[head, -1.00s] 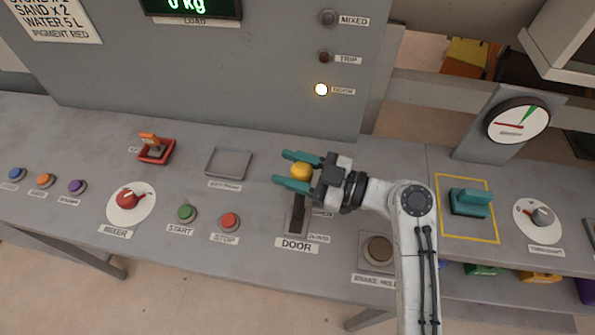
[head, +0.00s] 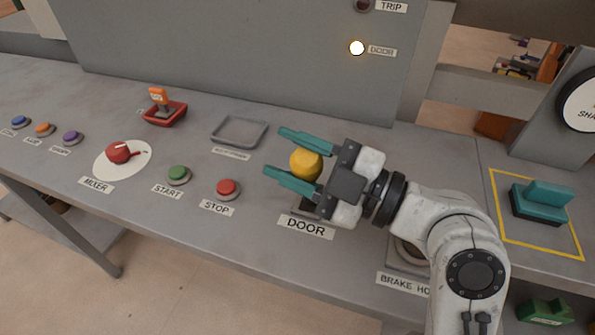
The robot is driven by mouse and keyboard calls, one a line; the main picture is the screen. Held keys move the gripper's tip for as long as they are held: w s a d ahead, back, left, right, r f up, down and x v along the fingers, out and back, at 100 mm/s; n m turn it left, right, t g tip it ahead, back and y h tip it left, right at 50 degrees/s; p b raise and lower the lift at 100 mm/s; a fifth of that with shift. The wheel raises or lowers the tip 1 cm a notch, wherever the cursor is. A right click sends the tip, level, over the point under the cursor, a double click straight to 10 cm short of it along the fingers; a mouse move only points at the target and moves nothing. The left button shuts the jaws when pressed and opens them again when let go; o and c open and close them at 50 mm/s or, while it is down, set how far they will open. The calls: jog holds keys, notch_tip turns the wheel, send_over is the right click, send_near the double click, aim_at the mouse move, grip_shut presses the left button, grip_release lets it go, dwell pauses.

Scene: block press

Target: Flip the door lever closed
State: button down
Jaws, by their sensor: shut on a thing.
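The door lever has a round yellow knob (head: 306,164) above the DOOR label (head: 306,227) on the grey console. My gripper (head: 277,152) reaches in from the right, with its two teal fingers on either side of the knob. It is shut on the knob. The lever's shaft and most of its slot are hidden behind my gripper. A door lamp (head: 357,48) on the upright panel is lit.
Green start (head: 178,174) and red stop (head: 228,188) buttons lie left of the lever, with a shallow grey tray (head: 239,133) behind them. A teal handle (head: 542,200) stands in a yellow outline at right. The brake hold control is partly under my arm.

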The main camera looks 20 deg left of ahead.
jog(key=shift+s+f+n+b, duration=0.2)
jog(key=shift+s+n+b, duration=0.3)
jog(key=shift+b, duration=0.5)
jog(key=shift+s+f+n+b, duration=0.2)
jog(key=shift+s+n+b, duration=0.3)
jog(key=shift+b, duration=0.5)
jog(key=shift+s, duration=0.1)
jog(key=c, duration=0.6)
grip_release()
jog(key=s+r+p, duration=0.1)
jog(key=r, duration=0.2)
jog(key=s+d+r+p, duration=0.1)
jog(key=s+r+p, duration=0.1)
jog(key=r, duration=0.1)
jog(key=s+d+r+p, duration=0.1)
jog(key=r+p, duration=0.1)
jog(key=r, duration=0.1)
jog(key=shift+s+r, duration=0.4)
jog(key=shift+s+p, duration=0.1)
jog(key=shift+p, duration=1)
